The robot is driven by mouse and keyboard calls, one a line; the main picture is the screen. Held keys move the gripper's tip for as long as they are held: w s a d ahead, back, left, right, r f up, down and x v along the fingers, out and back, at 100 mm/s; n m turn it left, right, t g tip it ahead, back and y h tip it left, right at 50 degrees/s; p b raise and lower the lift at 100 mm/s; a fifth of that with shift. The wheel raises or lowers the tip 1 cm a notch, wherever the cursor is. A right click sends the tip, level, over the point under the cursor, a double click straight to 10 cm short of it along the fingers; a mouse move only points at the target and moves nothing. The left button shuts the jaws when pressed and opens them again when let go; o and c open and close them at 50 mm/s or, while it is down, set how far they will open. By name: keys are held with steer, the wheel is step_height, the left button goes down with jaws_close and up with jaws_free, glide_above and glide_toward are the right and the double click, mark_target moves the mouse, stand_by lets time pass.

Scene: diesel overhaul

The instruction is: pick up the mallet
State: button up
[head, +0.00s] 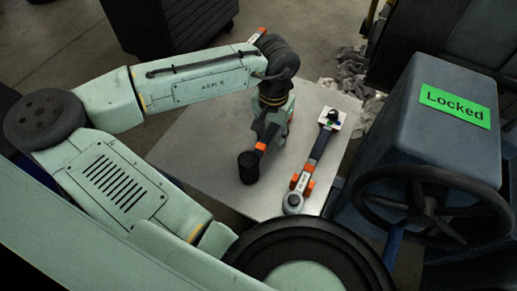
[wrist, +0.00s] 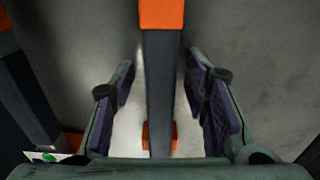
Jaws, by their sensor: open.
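The mallet lies on the light grey table; its black cylindrical head (head: 248,167) and an orange band (head: 262,146) show in the head view. The rest of its handle is hidden there by my gripper (head: 273,132). In the wrist view the dark grey handle (wrist: 160,85) runs upright between my open fingers, with orange parts at the top and lower down. A finger stands on each side, with a visible gap to the handle. The mallet head is out of the wrist view.
A long wrench-like tool (head: 316,150) with orange parts lies just right of the mallet; part of it shows at the left of the wrist view (wrist: 28,95). The table (head: 205,150) is clear to the left. A handwheel (head: 425,205) and "Locked" box (head: 405,110) stand right.

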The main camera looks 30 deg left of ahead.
steer(key=shift+c, duration=0.3)
jaws_close()
stand_by(0.3)
stand_by(0.6)
